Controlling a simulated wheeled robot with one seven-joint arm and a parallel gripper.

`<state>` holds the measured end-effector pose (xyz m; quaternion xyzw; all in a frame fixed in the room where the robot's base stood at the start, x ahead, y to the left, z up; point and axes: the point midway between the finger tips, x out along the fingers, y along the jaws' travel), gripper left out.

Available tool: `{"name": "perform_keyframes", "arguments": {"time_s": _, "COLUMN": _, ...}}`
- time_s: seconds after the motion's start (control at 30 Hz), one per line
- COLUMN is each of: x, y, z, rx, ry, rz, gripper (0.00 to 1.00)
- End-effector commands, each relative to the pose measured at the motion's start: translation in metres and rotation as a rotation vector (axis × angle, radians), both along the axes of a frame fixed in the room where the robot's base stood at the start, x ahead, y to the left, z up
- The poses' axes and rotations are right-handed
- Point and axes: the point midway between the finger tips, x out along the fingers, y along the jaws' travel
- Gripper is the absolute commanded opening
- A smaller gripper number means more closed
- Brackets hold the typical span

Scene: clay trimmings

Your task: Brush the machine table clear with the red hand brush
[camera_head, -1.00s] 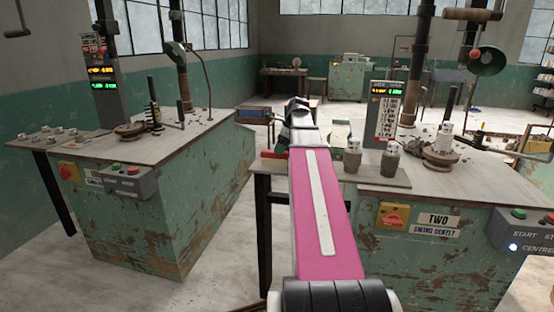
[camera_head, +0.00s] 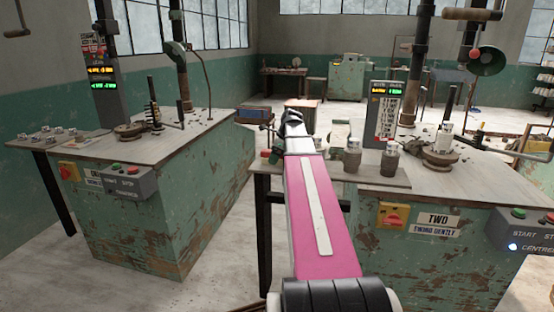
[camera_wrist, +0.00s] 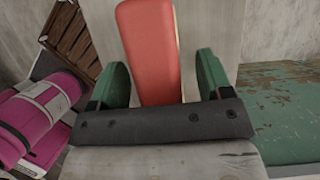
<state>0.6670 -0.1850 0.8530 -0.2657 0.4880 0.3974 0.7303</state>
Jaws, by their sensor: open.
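The red hand brush (camera_wrist: 150,50) shows in the wrist view as a long red piece between my gripper's two green fingers. My gripper (camera_wrist: 160,82) is open, with a finger on each side of the red piece. A gap shows beside the left finger, and I cannot tell whether the right finger touches. The dark bar of my gripper covers the red piece's near end. In the head view my gripper (camera_head: 275,154) is at the left end of the right-hand machine table (camera_head: 478,178), and the brush is mostly hidden there. Dark bits lie around the wheel on that table.
Grey pots (camera_head: 389,162) stand on a board (camera_head: 370,178) just right of my gripper. A display post (camera_head: 384,115) and a wheel with a small pot (camera_head: 440,155) stand farther right. Another machine table (camera_head: 190,130) is at left, with open floor between.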

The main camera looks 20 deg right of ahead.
Motion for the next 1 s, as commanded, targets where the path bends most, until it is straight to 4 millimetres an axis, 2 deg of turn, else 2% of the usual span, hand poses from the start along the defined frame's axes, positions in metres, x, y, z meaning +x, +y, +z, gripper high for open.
{"name": "perform_keyframes", "arguments": {"time_s": 0.23, "x": 0.0, "y": 0.0, "z": -0.003, "rx": 0.0, "ry": 0.0, "rz": 0.0, "gripper": 0.72}}
{"name": "perform_keyframes", "arguments": {"time_s": 0.4, "x": 0.0, "y": 0.0, "z": -0.003, "rx": 0.0, "ry": 0.0, "rz": 0.0, "gripper": 0.17}}
{"name": "perform_keyframes", "arguments": {"time_s": 0.77, "x": 0.0, "y": 0.0, "z": -0.002, "rx": 0.0, "ry": 0.0, "rz": 0.0, "gripper": 0.17}}
{"name": "perform_keyframes", "arguments": {"time_s": 1.0, "x": 0.0, "y": 0.0, "z": 0.015, "rx": 0.0, "ry": 0.0, "rz": 0.001, "gripper": 0.17}}
